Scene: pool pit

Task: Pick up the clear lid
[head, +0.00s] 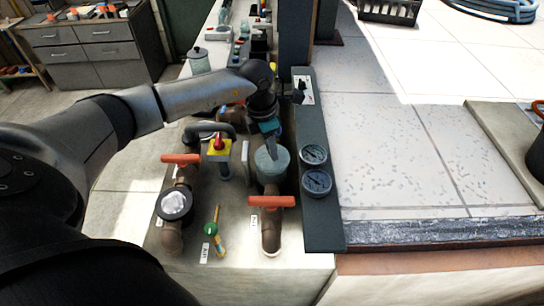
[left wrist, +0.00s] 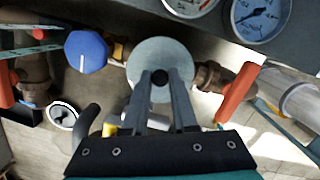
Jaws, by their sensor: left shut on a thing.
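The clear lid (head: 282,159) is a round, pale grey-green translucent disc on the pipework of the bench. It sits over the pipe with the right orange handle, close beside two gauges. In the left wrist view the lid (left wrist: 178,53) has a small black knob (left wrist: 160,77) at its centre. My left gripper (head: 271,152) reaches down onto the lid from above. Its two fingers (left wrist: 160,82) are closed on the knob. I cannot tell whether the lid rests on what is below it or is raised. My right gripper is not in view.
Orange valve handles (head: 181,158) (head: 271,201) stand to the left and in front. A red-and-yellow emergency button (head: 219,146) is left of the lid. The gauges (head: 316,181) sit on a dark panel to the right.

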